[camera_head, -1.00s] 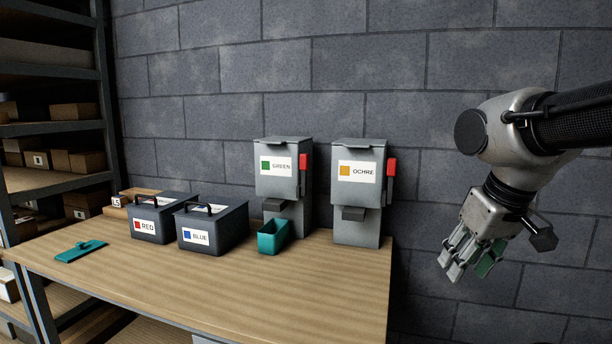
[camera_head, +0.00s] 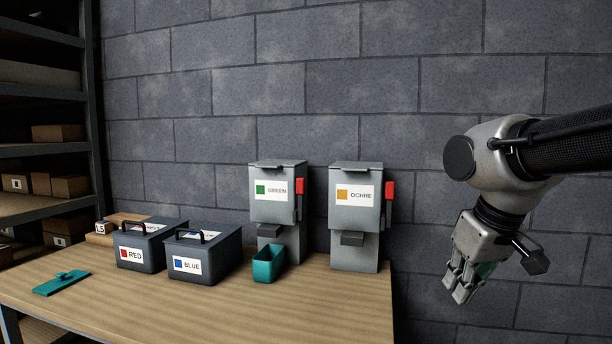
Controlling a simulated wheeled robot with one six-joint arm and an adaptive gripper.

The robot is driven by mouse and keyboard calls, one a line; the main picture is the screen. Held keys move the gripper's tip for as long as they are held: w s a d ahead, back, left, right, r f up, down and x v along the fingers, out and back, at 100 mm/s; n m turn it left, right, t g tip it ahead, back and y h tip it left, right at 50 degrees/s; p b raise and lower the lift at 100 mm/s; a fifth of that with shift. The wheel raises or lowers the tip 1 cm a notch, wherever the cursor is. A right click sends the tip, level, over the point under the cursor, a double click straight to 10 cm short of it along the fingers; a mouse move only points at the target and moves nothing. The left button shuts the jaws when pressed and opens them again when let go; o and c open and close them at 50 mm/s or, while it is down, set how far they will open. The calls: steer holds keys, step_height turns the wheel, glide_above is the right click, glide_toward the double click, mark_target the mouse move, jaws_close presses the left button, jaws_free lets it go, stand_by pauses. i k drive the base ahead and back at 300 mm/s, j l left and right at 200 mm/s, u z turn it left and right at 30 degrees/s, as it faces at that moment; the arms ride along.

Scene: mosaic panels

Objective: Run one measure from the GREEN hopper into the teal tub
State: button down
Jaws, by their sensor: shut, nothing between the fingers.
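The GREEN hopper (camera_head: 272,212) is a grey dispenser with a green square on its label, standing on the table against the wall. A red lever (camera_head: 299,187) is on its right side, up near the label. The teal tub (camera_head: 267,266) sits on the table at the hopper's foot, below its spout; its inside is too dark to tell the contents. My gripper (camera_head: 462,290) hangs at the right, out past the table's right end, pointing down. It is shut and empty, well apart from the hopper and tub.
The OCHRE hopper (camera_head: 356,222) with its own red lever (camera_head: 389,190) stands between the GREEN hopper and my gripper. Dark RED (camera_head: 139,252) and BLUE (camera_head: 196,262) boxes stand left of the tub. A teal flat tool (camera_head: 62,284) lies at the left. The table front (camera_head: 230,315) is clear.

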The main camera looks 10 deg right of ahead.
mark_target(301, 182)
steer(key=i+j+z, duration=0.3)
steer(key=j, duration=0.4)
steer(key=j+z, duration=0.3)
steer(key=j, duration=0.4)
steer(key=j+z, duration=0.3)
steer(key=j, duration=0.5)
steer(key=i, duration=0.05)
